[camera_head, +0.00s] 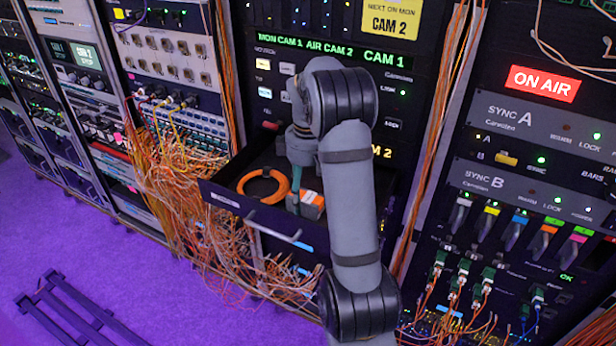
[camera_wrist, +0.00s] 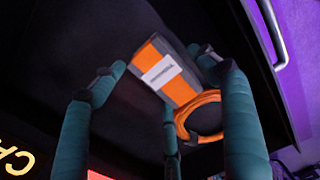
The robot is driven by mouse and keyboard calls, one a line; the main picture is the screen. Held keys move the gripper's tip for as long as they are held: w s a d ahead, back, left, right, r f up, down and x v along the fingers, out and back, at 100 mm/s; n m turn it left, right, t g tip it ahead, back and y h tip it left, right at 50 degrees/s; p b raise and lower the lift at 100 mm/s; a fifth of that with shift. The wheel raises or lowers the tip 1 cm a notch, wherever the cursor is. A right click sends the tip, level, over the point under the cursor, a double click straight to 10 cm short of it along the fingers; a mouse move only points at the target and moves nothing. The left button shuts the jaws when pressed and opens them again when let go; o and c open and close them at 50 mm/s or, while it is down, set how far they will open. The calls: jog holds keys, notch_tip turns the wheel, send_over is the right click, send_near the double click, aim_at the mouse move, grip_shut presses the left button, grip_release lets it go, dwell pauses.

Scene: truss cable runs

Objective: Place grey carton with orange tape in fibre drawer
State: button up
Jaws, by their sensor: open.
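The grey carton with orange tape (camera_head: 312,204) is inside the open drawer (camera_head: 262,217), toward its right side. In the wrist view the carton (camera_wrist: 165,75) shows a broad orange band and a white label, and appears to lie on the dark drawer floor. My gripper (camera_head: 297,195) reaches down into the drawer beside the carton. In the wrist view my gripper (camera_wrist: 160,68) has its fingers spread, with the carton between and beyond the tips. I see no firm contact. My arm hides part of the drawer's right side in the head view.
An orange cable coil (camera_head: 264,187) lies in the drawer left of the carton; in the wrist view the coil (camera_wrist: 203,117) is close to the carton and fingers. The drawer's front handle (camera_head: 272,228) sticks out. Loose orange cables (camera_head: 178,185) hang at left.

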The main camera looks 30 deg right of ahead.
aim_at(308, 194)
notch_tip(308, 194, up, 12)
jog(key=p, duration=0.1)
jog(key=shift+f+p, duration=0.25)
jog(key=shift+p, duration=0.05)
dwell(1.0)
